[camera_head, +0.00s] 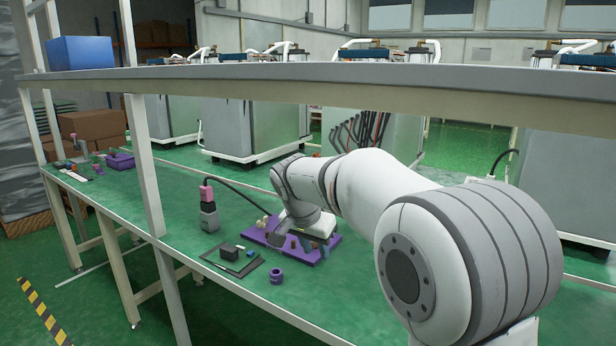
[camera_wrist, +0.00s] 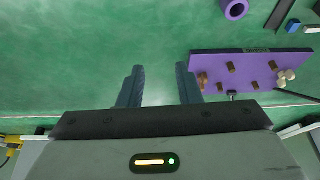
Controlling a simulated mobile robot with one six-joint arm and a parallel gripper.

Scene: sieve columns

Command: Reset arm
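My gripper (camera_wrist: 160,88) is open in the wrist view, with a clear gap between its two dark fingers. Only the green tabletop (camera_wrist: 100,50) shows between and beyond the fingers. A purple board (camera_wrist: 240,62) with several brown pegs lies to the right of the fingers; the right finger's tip is near its left edge. In the head view my white arm reaches down over the bench near the purple board (camera_head: 334,241), and my fingers there are hard to make out.
A purple ring (camera_head: 276,276) and a dark tray (camera_head: 232,262) with small parts lie in front of the board. A pink-and-grey tool (camera_head: 208,207) stands behind the tray. A shelf (camera_head: 320,72) with a blue box (camera_head: 80,52) runs above the bench. Bench posts (camera_head: 145,165) stand at left.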

